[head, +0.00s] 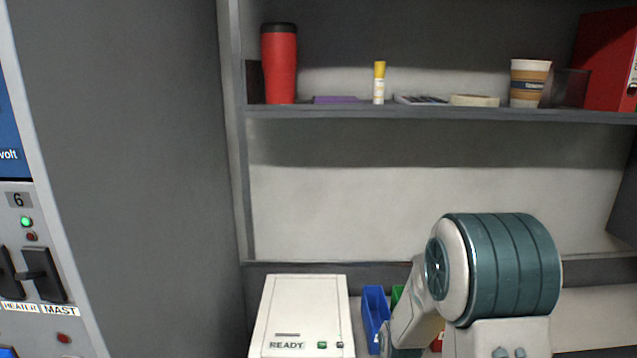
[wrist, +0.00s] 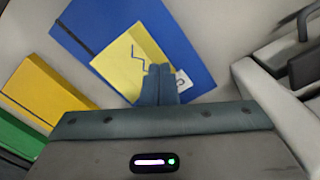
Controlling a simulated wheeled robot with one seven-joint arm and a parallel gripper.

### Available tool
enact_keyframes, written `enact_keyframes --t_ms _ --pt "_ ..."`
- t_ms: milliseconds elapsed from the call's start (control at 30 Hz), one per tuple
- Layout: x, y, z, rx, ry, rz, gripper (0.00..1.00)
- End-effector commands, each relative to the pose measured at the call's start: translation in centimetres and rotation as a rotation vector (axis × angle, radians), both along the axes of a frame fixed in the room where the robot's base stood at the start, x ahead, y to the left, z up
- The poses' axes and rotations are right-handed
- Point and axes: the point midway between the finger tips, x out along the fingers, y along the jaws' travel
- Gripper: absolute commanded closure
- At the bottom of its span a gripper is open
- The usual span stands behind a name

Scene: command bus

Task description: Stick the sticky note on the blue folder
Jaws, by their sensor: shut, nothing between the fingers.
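In the wrist view a blue folder (wrist: 183,38) lies under my gripper, with a dark band across its left part and a small white label near its right edge. A yellow sticky note (wrist: 118,66) with a dark blue squiggle lies against the folder's face, tilted in the picture. My gripper (wrist: 160,68) is shut and empty, its fingertips over the note's right part, hiding some of it. Whether the tips touch the note I cannot tell. In the head view my arm hides the gripper, and the note is not visible.
A yellow folder (wrist: 43,88) and a green one (wrist: 18,136) are at left in the wrist view. In the head view a white READY box (head: 305,308) stands beside a blue item (head: 375,308). A shelf (head: 420,113) above holds a red tumbler (head: 279,65) and paper cup (head: 529,82).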

Motion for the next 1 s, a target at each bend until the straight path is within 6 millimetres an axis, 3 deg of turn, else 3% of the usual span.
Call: enact_keyframes --t_ms 1000 --pt "0.0 0.0 -1.1 0.000 0.000 0.000 1.00"
